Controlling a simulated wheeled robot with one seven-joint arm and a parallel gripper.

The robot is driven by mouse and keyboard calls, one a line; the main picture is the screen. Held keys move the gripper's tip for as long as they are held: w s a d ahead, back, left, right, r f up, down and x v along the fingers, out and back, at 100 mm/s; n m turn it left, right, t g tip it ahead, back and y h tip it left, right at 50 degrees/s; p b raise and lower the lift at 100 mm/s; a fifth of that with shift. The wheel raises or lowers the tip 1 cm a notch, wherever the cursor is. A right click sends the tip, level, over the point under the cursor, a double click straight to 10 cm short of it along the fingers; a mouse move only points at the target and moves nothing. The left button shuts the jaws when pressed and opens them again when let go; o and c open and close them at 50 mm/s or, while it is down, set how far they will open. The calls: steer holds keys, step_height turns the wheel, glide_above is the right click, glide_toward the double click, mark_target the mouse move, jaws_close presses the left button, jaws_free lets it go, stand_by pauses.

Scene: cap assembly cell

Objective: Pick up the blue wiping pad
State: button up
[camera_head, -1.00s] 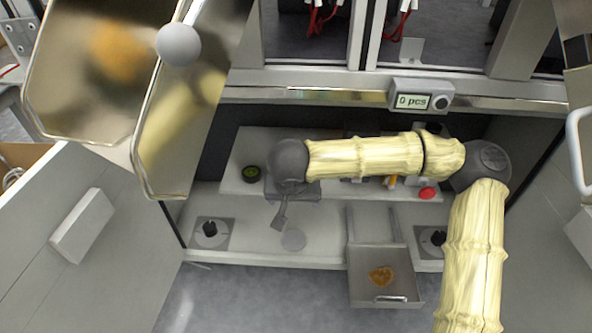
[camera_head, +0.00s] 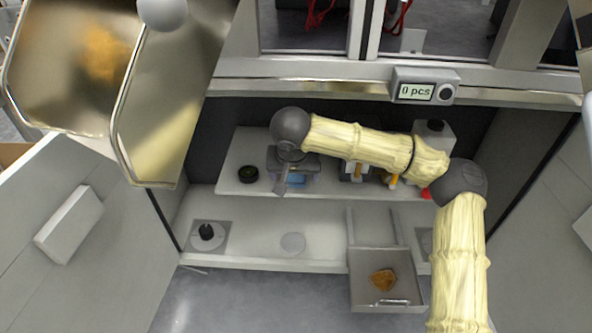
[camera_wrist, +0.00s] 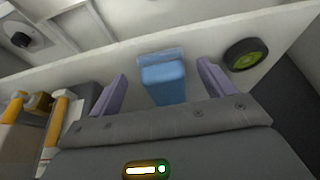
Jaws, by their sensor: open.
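The blue wiping pad (camera_wrist: 164,84) is a small light-blue block on the raised shelf, between my fingertips in the wrist view but beyond them. In the head view a bit of the blue pad (camera_head: 297,180) shows just below my gripper (camera_head: 282,182), which hides most of it. My gripper also shows in the wrist view (camera_wrist: 160,82), with two purple fingers spread wide and nothing gripped. A gap shows between the pad and each finger.
A black round item with a green centre (camera_head: 248,174) lies left of the pad on the shelf (camera_head: 235,160). Yellow-handled tools (camera_wrist: 55,125) stand on the pad's other side. An open drawer (camera_head: 360,290) holds an orange-brown piece. A black knob (camera_head: 206,231) sits on the lower counter.

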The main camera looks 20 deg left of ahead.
steer(key=w, duration=0.1)
steer(key=w+a+b, duration=0.1)
steer(key=w+b, duration=0.1)
steer(key=shift+w+a+f, duration=0.2)
steer(key=shift+w+f, duration=0.15)
steer(key=shift+w+f+b, duration=0.15)
steer(key=shift+f+b, duration=0.25)
steer(key=shift+b, duration=0.25)
steer(key=shift+d+r, duration=0.1)
steer(key=shift+r, duration=0.05)
steer(key=c, duration=1.1)
steer(key=shift+w, duration=0.1)
